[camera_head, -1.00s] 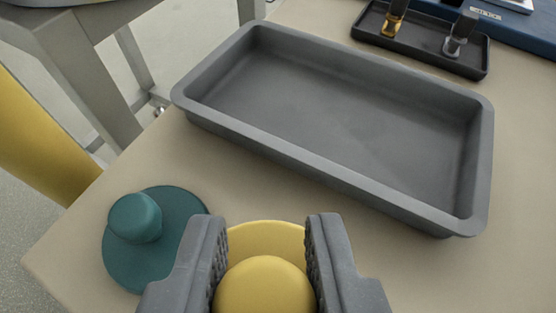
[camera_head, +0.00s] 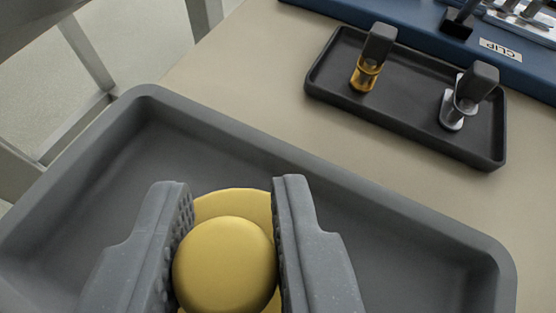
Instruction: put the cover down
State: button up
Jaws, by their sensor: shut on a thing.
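The yellow cover (camera_head: 224,262) has a round knob on a wider disc. My gripper (camera_head: 234,215) is shut on its knob, one jaw on each side. The cover shows over the inside of the grey tray (camera_head: 270,150), toward its middle. The jaws and knob hide part of the disc, and I cannot tell whether it touches the tray floor. The tray's far rim and right corner are in view; its near side is out of frame.
A small black tray (camera_head: 335,97) beyond the grey tray holds a gold clip piece (camera_head: 365,74) and a silver one (camera_head: 452,112) with dark tops. A blue holder marked CLIP (camera_head: 420,38) stands at the back right. Beige table between the trays is clear.

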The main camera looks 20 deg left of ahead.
aim_at(245, 264)
jog(key=shift+w+f, duration=0.25)
jog(key=shift+w, duration=0.05)
notch_tip(245, 264, down, 3)
jog(key=shift+f+b, duration=0.2)
jog(key=shift+b, duration=0.7)
jog(key=shift+r, duration=0.1)
jog(key=o, duration=1)
jog(key=p+v, duration=0.2)
jog(key=v, duration=0.8)
jog(key=shift+s+r+p, duration=0.1)
jog(key=shift+r+p, duration=0.05)
jog(key=shift+p, duration=0.15)
jog(key=shift+v, duration=0.9)
